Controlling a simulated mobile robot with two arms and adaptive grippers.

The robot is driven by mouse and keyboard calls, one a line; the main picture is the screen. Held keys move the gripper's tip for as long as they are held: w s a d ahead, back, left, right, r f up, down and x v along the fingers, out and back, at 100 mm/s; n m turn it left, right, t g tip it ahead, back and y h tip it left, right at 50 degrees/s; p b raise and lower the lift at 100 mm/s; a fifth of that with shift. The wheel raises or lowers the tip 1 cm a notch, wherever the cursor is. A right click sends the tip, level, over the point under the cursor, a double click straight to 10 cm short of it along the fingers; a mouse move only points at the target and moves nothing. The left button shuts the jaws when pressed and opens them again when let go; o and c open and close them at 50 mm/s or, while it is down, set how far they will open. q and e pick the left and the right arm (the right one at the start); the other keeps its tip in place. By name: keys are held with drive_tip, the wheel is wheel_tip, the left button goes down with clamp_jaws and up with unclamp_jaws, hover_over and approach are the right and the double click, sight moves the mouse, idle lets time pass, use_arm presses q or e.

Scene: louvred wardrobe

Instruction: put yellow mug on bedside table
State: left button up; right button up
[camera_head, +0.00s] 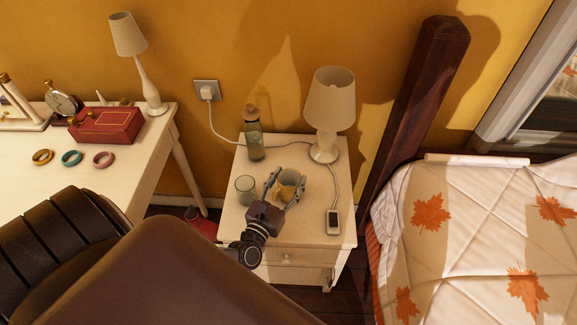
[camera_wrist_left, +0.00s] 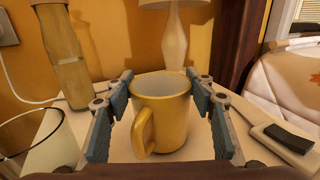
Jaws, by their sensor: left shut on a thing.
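The yellow mug (camera_head: 291,184) is at the bedside table, between the fingers of my left gripper (camera_head: 285,188). In the left wrist view the mug (camera_wrist_left: 163,112) is upright, with its handle toward the camera and left. The pads of my left gripper (camera_wrist_left: 163,105) are on either side of it, shut on the mug. The white bedside table (camera_head: 270,226) has a drawer front below its top. The mug is at or just above the tabletop; I cannot tell whether its base touches. My right gripper is not in view.
On the bedside table are a glass (camera_head: 245,190), a bottle (camera_head: 254,137), a lamp (camera_head: 326,120) and a phone (camera_head: 333,221) with a cable. A bed (camera_head: 470,230) stands to the right. A desk (camera_head: 40,190) with a red box (camera_head: 105,125) stands to the left.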

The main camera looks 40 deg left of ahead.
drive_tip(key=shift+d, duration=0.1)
use_arm(q)
drive_tip(key=shift+f, duration=0.1)
drive_tip(key=o, duration=1.3)
drive_tip(key=shift+o, duration=0.2)
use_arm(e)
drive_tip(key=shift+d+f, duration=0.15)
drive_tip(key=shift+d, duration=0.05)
use_arm(q)
drive_tip(key=shift+s, duration=0.15)
drive_tip(key=s, duration=0.3)
drive_tip(key=s+d+b, duration=0.1)
drive_tip(key=s, duration=0.6)
drive_tip(key=shift+s+d, duration=0.1)
drive_tip(key=shift+d, duration=0.25)
drive_tip(key=shift+s+d, duration=0.1)
drive_tip(key=shift+s, duration=0.65)
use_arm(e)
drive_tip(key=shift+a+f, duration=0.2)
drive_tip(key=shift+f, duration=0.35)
